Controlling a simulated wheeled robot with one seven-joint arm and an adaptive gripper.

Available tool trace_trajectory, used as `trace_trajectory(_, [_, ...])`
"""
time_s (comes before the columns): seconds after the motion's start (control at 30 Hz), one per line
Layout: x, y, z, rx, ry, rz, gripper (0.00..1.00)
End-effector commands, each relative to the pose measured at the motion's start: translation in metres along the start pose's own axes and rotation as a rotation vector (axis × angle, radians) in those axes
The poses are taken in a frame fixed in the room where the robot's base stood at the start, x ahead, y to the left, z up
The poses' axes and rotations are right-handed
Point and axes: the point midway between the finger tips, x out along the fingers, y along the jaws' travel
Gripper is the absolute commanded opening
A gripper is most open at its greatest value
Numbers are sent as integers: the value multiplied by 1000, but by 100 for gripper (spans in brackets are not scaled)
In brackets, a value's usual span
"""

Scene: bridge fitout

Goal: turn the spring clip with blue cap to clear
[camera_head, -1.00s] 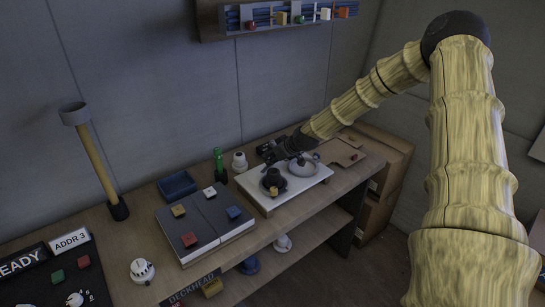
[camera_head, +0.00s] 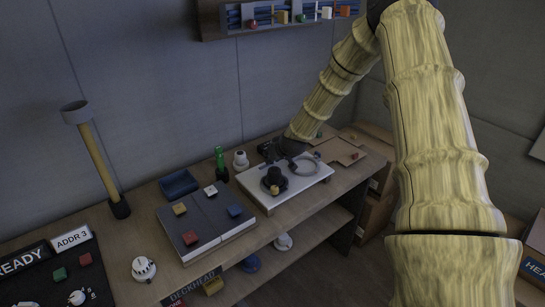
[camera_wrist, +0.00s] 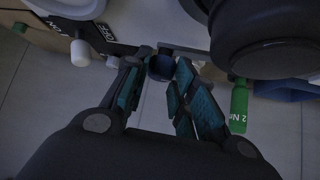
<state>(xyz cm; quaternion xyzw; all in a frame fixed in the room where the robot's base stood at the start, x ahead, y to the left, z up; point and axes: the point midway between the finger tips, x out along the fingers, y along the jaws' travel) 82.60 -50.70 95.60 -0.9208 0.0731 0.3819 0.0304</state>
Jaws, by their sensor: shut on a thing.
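The dark blue round cap (camera_wrist: 160,68) of the spring clip shows between my fingers in the wrist view. My gripper (camera_wrist: 158,80) has its teal-padded fingers closed in on it, one on each side. In the head view my gripper (camera_head: 268,151) is low at the back edge of the white board (camera_head: 313,179), and the clip cannot be made out there. The clip's body is mostly hidden by the fingers, and its angle is hard to tell.
A black knob-like part (camera_head: 275,176) and a grey ring (camera_head: 303,166) sit on the white board. A green bottle (camera_head: 220,163), a white round part (camera_head: 240,161) and a blue tray (camera_head: 179,184) stand to the left. A white peg (camera_wrist: 80,53) is near the left finger.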

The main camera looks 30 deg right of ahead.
Motion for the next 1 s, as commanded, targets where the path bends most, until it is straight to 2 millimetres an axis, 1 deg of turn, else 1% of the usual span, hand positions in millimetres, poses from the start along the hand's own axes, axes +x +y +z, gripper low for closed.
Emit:
trace_trajectory(0.03, [0, 2, -4, 1, 7, 4, 2])
trace_trajectory(0.37, [-1, 2, -4, 3, 8, 5, 2])
trace_trajectory(0.4, [-1, 2, -4, 3, 8, 5, 28])
trace_trajectory(0.47, [-1, 2, -4, 3, 8, 5, 39])
trace_trajectory(0.5, [-1, 2, -4, 3, 7, 5, 46])
trace_trajectory(0.53, [-1, 2, -3, 3, 6, 5, 48])
trace_trajectory(0.87, [-1, 1, -1, 2, 2, 3, 48])
trace_trajectory(1.0, [-9, 0, -2, 2, 2, 2, 48])
